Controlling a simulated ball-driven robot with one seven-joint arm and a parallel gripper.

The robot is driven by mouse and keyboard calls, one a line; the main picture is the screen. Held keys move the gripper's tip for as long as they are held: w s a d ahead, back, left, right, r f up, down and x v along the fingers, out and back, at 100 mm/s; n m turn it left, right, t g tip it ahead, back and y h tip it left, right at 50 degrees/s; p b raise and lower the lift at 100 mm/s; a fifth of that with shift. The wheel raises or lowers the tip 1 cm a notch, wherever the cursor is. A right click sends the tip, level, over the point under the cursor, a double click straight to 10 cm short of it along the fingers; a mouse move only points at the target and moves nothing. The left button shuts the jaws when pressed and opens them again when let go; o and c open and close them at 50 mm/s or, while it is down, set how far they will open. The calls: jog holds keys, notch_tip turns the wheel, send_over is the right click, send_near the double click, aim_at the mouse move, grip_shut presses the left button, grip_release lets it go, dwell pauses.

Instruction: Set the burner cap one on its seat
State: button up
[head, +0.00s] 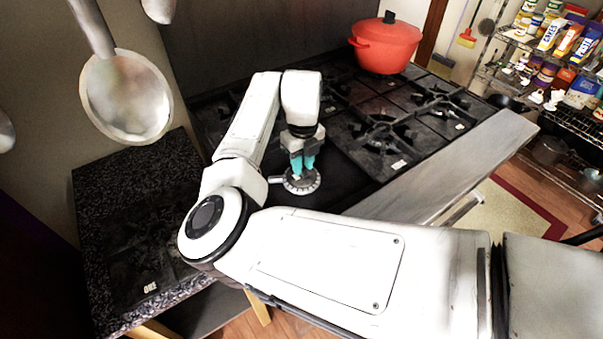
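A round grey metal piece with a notched rim, which looks like the burner cap (302,186), is on or just above a dark flat area of the stove. A short light stub sticks out from its left side. My gripper (302,174) points down with its teal fingertips at the middle of the piece. The fingers hide its centre, so I cannot tell whether they are closed on it. A dark surface at lower left has a label reading "ONE" (150,287); the seat there is too dark to make out.
A red lidded pot (385,45) stands at the back of the stove (415,100), among black grates. A large ladle (126,98) hangs at upper left, above the speckled counter (88,185). A steel front ledge (440,170) runs along the right. A stocked shelf stands far right.

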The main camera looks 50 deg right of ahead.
aim_at(303, 169)
jog(key=shift+r+p, duration=1.5)
jog(key=shift+r, duration=0.8)
jog(key=o, duration=0.6)
jog(key=shift+c, duration=0.2)
notch_tip(303, 169, up, 11)
jog(key=b, duration=0.2)
jog(key=shift+f, duration=0.15)
